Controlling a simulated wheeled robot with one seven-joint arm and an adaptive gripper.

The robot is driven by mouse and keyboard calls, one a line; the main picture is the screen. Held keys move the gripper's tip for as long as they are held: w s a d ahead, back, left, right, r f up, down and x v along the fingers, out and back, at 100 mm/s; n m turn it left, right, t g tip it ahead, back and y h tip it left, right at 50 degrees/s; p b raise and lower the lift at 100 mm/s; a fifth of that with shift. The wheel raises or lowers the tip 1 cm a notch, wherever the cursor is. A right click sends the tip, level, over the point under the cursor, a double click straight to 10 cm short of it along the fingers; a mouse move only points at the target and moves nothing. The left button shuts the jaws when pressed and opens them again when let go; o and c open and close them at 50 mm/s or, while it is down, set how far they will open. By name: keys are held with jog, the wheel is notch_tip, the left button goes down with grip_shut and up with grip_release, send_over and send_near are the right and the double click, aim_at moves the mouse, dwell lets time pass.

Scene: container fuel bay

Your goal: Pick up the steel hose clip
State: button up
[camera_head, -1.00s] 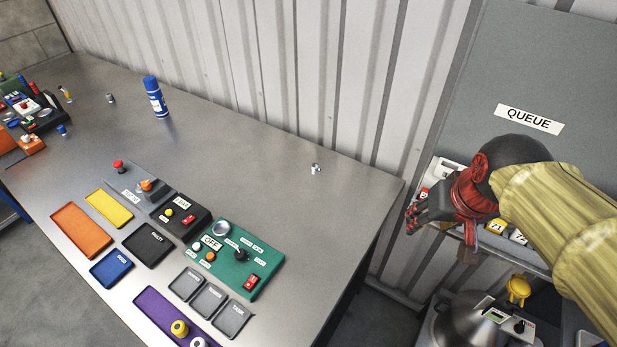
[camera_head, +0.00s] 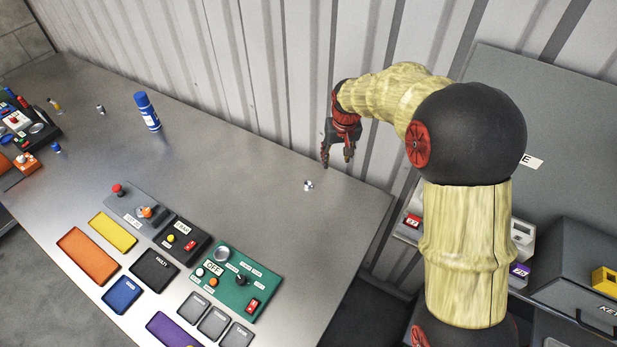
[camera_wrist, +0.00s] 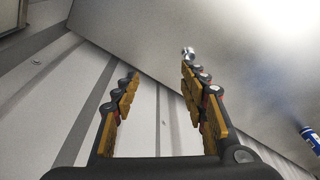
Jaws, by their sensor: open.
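The steel hose clip (camera_head: 308,185) is a small shiny metal piece on the grey bench top, near its back right part. It also shows in the wrist view (camera_wrist: 188,52), just beyond the tip of the right finger. My gripper (camera_head: 338,162) hangs above the back edge of the bench, a little right of and behind the clip. In the wrist view its two fingers (camera_wrist: 160,82) stand wide apart with nothing between them. The clip is apart from the fingers as far as I can tell.
The ribbed white wall (camera_head: 250,80) rises close behind the bench. A blue spray can (camera_head: 147,111) stands at the back. A green panel (camera_head: 235,280) with knobs and several coloured trays lie in front. The bench around the clip is clear.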

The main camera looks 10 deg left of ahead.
jog(key=n+g+p, duration=0.1)
jog(key=p, duration=0.4)
send_near(308, 183)
jog(key=shift+s+a+f, duration=0.1)
jog(key=shift+a+f, duration=0.05)
jog(key=shift+f, duration=0.4)
jog(key=shift+w+a+f+p, duration=0.1)
jog(key=shift+w+f+p, duration=0.05)
jog(key=shift+f, duration=1.05)
jog(key=shift+w+d+f+p, duration=0.1)
jog(key=shift+w+f+p, duration=0.1)
jog(key=shift+f, duration=0.95)
jog(key=shift+w+a+f+p, duration=0.1)
jog(key=shift+f+p, duration=0.05)
jog(key=shift+f, duration=1.05)
jog(key=shift+c, duration=0.3)
jog(key=c, duration=0.7)
